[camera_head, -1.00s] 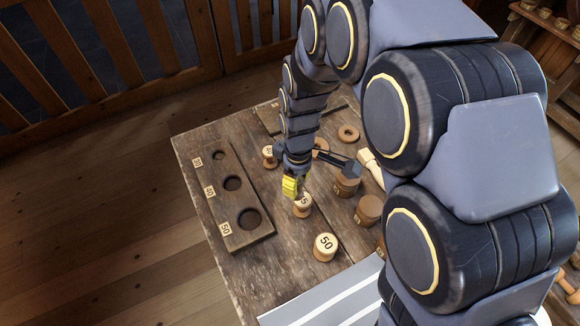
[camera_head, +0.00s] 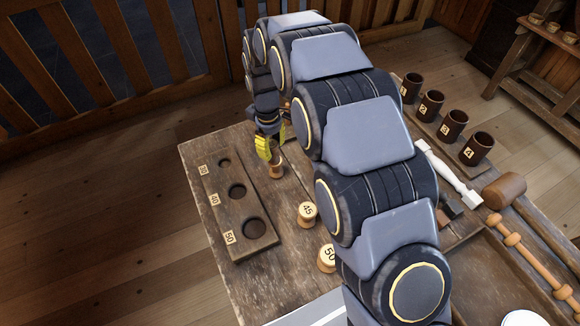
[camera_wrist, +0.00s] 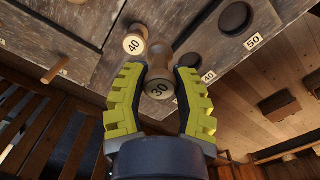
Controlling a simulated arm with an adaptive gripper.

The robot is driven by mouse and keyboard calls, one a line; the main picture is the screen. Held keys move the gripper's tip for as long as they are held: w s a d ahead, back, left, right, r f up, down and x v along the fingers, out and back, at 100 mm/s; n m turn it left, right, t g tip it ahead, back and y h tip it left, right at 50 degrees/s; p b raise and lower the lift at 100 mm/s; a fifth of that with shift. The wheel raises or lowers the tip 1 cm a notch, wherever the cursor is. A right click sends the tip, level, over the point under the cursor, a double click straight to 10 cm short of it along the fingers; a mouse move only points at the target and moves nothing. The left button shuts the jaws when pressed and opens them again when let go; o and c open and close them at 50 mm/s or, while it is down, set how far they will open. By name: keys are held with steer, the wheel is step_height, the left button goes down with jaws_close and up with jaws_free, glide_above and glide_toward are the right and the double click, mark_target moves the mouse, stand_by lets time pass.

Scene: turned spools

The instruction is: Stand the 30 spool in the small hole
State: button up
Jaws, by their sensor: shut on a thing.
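My gripper (camera_head: 268,151) has yellow fingers and is above the table, right of the hole board's far end. The dark wooden board (camera_head: 215,192) has three holes; the small hole (camera_head: 225,162), marked 30, is empty.
Numbered mugs (camera_head: 454,124), a mallet (camera_head: 503,191) and a turned spindle (camera_head: 535,258) lie right of my arm. My arm hides the table's middle.

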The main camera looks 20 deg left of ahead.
steer(key=w+a+f, duration=0.2)
steer(key=a+f, duration=0.1)
steer(key=a, duration=1.3)
steer(key=shift+d+f, duration=0.15)
steer(key=shift+f, duration=1.4)
steer(key=shift+d+f, duration=0.1)
steer(key=shift+f, duration=1.45)
steer(key=shift+w+f, duration=0.1)
steer(key=shift+f, duration=0.9)
steer(key=o, duration=1.5)
steer(key=shift+r, duration=0.1)
step_height(320, 180, up, 10)
